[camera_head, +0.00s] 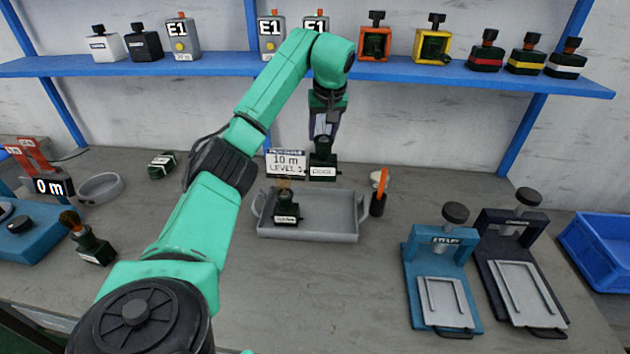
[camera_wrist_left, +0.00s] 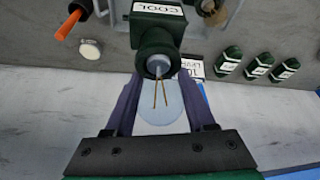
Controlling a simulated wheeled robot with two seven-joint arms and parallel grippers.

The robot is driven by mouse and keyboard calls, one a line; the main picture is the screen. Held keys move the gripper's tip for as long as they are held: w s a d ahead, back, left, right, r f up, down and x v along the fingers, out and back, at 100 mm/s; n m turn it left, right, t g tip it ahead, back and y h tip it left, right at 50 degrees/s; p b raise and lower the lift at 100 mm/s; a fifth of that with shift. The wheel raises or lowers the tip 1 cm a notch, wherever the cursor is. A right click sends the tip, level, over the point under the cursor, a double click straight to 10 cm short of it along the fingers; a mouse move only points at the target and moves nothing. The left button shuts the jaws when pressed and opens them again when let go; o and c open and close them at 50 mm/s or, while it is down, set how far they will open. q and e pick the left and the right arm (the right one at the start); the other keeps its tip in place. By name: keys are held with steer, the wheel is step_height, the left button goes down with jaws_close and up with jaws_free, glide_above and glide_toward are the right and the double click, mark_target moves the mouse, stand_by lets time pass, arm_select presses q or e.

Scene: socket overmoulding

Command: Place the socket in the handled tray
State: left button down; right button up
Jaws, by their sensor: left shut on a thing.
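The grey handled tray (camera_head: 345,238) lies on the bench in the middle of the head view. A dark green socket (camera_head: 322,160) with a white COOL label hangs below my left gripper (camera_head: 322,128), behind the tray's back rim in the picture. In the left wrist view my left gripper (camera_wrist_left: 160,95) is shut on this socket (camera_wrist_left: 157,40), with two thin pins pointing towards the camera. Another dark green labelled socket (camera_head: 286,211) stands in the tray's left part. My right gripper is not in view.
Two clamp presses (camera_head: 440,275) and a blue crate (camera_head: 605,245) are at the right. Another socket (camera_head: 92,245) stands at the left. The tray's right half is clear.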

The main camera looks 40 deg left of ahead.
mark_target(323, 159)
arm_select(q)
steer(key=f, duration=0.2)
steer(key=s+f, duration=0.1)
steer(key=f, duration=0.2)
steer(key=d+f, duration=0.1)
steer(key=f, duration=0.2)
steer(key=shift+s, duration=0.15)
step_height(323, 159, down, 10)
steer(key=shift+w+a, duration=0.15)
steer(key=shift+w, duration=0.05)
steer(key=shift+c, duration=1.2)
jaws_free()
steer(key=shift+r, duration=0.1)
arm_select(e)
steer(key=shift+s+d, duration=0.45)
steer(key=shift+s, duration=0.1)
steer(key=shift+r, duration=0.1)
